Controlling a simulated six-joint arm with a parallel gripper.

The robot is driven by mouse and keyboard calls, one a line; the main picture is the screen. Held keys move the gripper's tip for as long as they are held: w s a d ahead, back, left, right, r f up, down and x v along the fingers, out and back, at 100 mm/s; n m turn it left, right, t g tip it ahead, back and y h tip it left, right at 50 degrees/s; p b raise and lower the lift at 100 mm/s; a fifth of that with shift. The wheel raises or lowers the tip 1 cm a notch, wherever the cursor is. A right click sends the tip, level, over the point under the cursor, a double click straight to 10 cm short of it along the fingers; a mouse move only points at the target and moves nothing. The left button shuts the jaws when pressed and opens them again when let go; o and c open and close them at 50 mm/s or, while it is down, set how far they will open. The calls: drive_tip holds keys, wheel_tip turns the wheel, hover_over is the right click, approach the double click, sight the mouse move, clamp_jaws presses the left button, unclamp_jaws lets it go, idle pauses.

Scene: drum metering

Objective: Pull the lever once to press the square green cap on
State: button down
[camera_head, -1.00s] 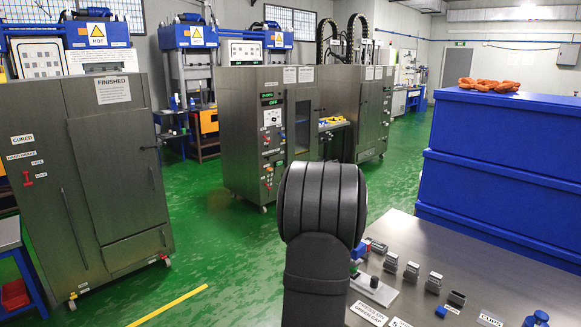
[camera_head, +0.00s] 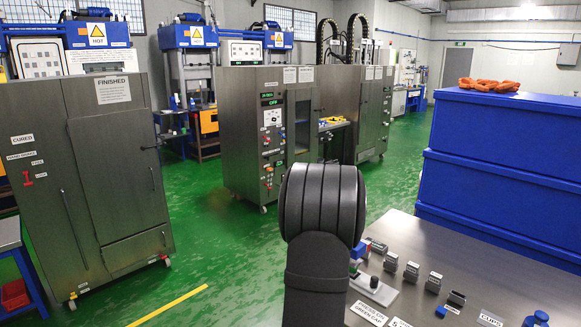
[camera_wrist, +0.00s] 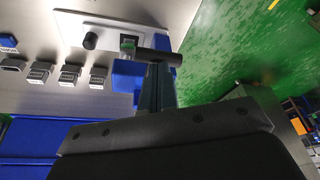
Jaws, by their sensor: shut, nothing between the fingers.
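In the wrist view my gripper (camera_wrist: 158,76) is shut with nothing between its fingers. Its fingertips are at a dark round bar (camera_wrist: 160,57), which looks like the lever's handle; I cannot tell whether they touch. Beside the bar is the blue body of the press (camera_wrist: 128,74). A small green piece (camera_wrist: 128,42), seemingly the square green cap, shows at the press on the white base plate (camera_wrist: 105,24); its seating is unclear. In the head view the base plate (camera_head: 383,295) shows right of my arm, which hides my gripper and most of the press.
Several grey square cups (camera_head: 411,271) stand in a row on the steel table (camera_head: 500,270). A small blue piece (camera_head: 441,311) lies near them. A black knob (camera_wrist: 90,40) stands on the base plate. Large blue boxes (camera_head: 500,190) rise behind the table. Green floor lies beyond its left edge.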

drive_tip(key=shift+f, duration=1.4)
drive_tip(key=shift+r, duration=3.55)
drive_tip(key=shift+f, duration=1.45)
